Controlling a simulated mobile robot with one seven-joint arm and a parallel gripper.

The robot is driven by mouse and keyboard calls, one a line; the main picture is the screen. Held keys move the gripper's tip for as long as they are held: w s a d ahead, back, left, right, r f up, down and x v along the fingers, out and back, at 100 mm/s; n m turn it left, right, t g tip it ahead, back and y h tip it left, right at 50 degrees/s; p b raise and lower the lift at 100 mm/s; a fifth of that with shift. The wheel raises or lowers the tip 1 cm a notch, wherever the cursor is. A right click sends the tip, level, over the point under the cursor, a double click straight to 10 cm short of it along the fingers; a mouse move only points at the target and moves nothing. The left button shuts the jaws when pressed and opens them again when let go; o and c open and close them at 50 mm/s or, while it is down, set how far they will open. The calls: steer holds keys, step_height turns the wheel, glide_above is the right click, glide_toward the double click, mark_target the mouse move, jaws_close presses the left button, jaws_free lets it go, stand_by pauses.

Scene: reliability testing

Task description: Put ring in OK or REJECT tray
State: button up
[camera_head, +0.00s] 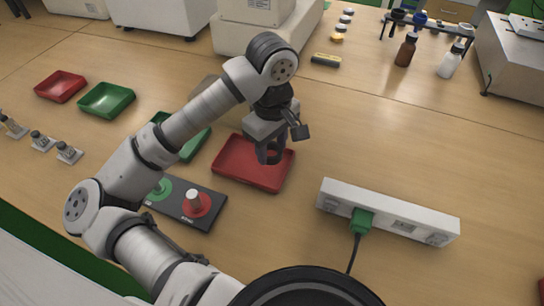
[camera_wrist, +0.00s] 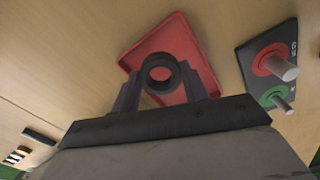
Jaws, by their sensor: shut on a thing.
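My gripper (camera_wrist: 160,84) is shut on a dark ring (camera_wrist: 159,58), which sits between its two fingertips in the wrist view. In the head view my gripper (camera_head: 269,155) is over the red tray (camera_head: 228,172), and the ring is hard to make out. The red tray (camera_wrist: 135,58) also shows behind the ring in the wrist view. A green tray (camera_head: 193,148) stands just left of that red tray, partly hidden by my arm. A smaller red tray (camera_head: 60,86) and another green tray (camera_head: 106,99) stand at the far left.
A dark plate with a green and a red gauge post (camera_head: 192,204) lies left of the red tray. A white power strip (camera_head: 390,213) with a green plug (camera_head: 361,220) lies right of it. Bottles (camera_head: 406,50) stand at the back right. The table centre right is clear.

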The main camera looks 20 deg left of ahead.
mark_target(272, 169)
steer(key=shift+f, duration=2.2)
steer(key=shift+f, duration=0.15)
steer(key=o, duration=1)
steer(key=shift+r, duration=0.2)
steer(key=shift+r, duration=0.2)
step_height(272, 169, up, 12)
steer(key=shift+f+b, duration=0.2)
steer(key=shift+b, duration=0.2)
